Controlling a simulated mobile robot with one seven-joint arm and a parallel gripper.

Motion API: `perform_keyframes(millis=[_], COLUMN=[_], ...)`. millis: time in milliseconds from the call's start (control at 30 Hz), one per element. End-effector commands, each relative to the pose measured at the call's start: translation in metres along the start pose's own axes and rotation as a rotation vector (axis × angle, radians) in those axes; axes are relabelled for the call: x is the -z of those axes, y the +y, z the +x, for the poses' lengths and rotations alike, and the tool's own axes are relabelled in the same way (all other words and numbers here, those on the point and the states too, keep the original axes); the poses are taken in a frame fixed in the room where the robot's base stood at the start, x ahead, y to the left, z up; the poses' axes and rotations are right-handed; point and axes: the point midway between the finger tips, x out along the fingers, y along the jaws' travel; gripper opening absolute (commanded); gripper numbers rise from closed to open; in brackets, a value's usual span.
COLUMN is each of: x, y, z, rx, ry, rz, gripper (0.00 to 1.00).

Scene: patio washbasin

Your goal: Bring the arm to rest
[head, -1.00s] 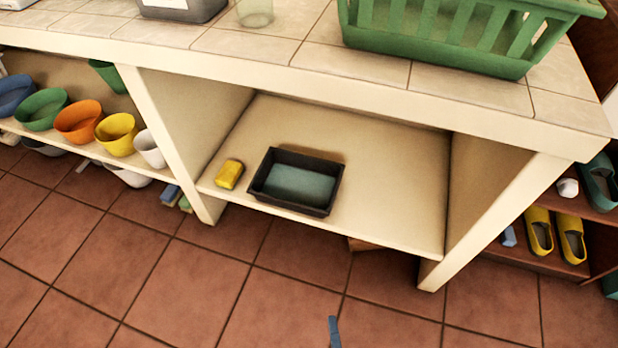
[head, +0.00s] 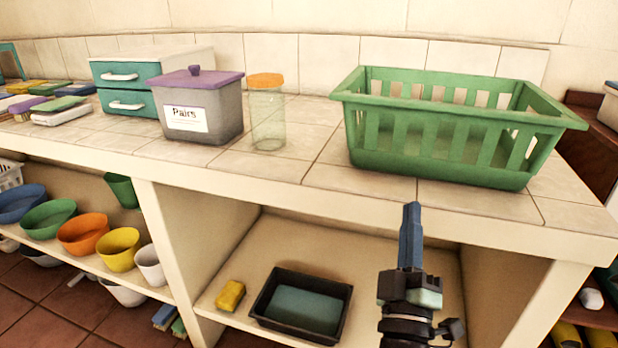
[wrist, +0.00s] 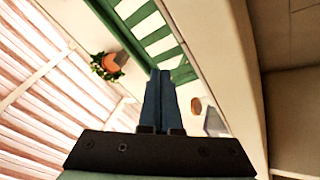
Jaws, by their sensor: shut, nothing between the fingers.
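My gripper (head: 411,212) stands upright in the lower right middle of the head view. Its blue fingers point up and are closed together, with nothing between them. In the head view they overlap the counter's front edge, below the green basket (head: 450,155). In the wrist view my gripper (wrist: 160,75) also shows its two fingers side by side and empty. Behind them in that view are green slats (wrist: 140,25) and the pale counter edge (wrist: 215,60).
On the tiled counter (head: 330,150) stand a grey box with a purple lid (head: 203,115), a clear jar with an orange lid (head: 267,110) and a teal drawer unit (head: 125,85). A black tray (head: 335,325) and yellow sponge (head: 230,295) lie on the shelf below. Several coloured bowls (head: 82,234) stand left.

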Motion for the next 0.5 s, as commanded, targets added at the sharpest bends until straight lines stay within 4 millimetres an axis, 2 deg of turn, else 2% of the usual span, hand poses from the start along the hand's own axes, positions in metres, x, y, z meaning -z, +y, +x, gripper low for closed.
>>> perform_keyframes(millis=[33, 100, 200, 300, 367, 500], x=[0.031, 0.071, 0.131, 0.184, 0.211, 0.268], y=[0.024, 0.057, 0.101, 0.14, 0.159, 0.196], z=[0.016, 0.03, 0.037, 0.03, 0.021, -0.01], rx=[-0.043, -0.081, -0.107, -0.101, -0.084, -0.021], ry=[0.029, 0.058, 0.117, 0.184, 0.225, 0.323], rz=[0.091, 0.238, 0.455, 0.656, 0.761, 0.975], gripper=[0.0, 0.0, 0.0, 0.0, 0.0, 0.0])
